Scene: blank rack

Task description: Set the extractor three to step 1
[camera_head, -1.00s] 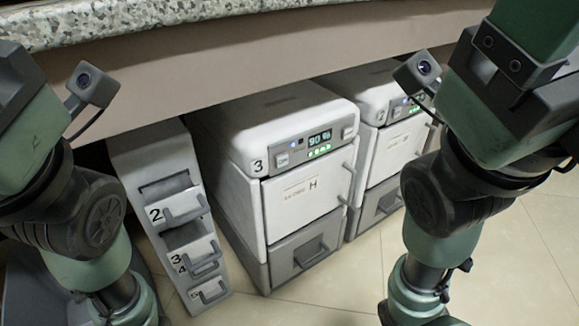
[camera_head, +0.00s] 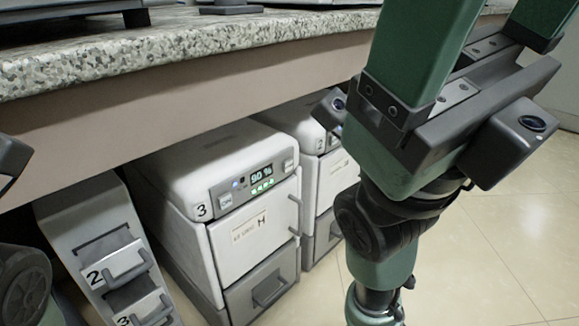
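Extractor three (camera_head: 215,165) is a white box-shaped unit under the counter with a "3" on its front corner. Its front panel shows an "ON" button, a display (camera_head: 261,175) reading 90 %, a row of green lights (camera_head: 262,187) below it and another button (camera_head: 289,165) at the right end. Its white door (camera_head: 250,240) and grey lower drawer (camera_head: 265,288) look shut. My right gripper (camera_head: 500,14) is raised right of the extractor, clear of it; its green fingers stand apart with nothing seen between them, tips cut off by the top edge.
Another similar unit (camera_head: 335,178), marked 2, stands right of extractor three, partly behind my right arm. A tilted white rack (camera_head: 90,215) with numbered drawers stands to the left. The granite counter (camera_head: 190,45) overhangs the units. The tiled floor (camera_head: 490,250) at right is clear.

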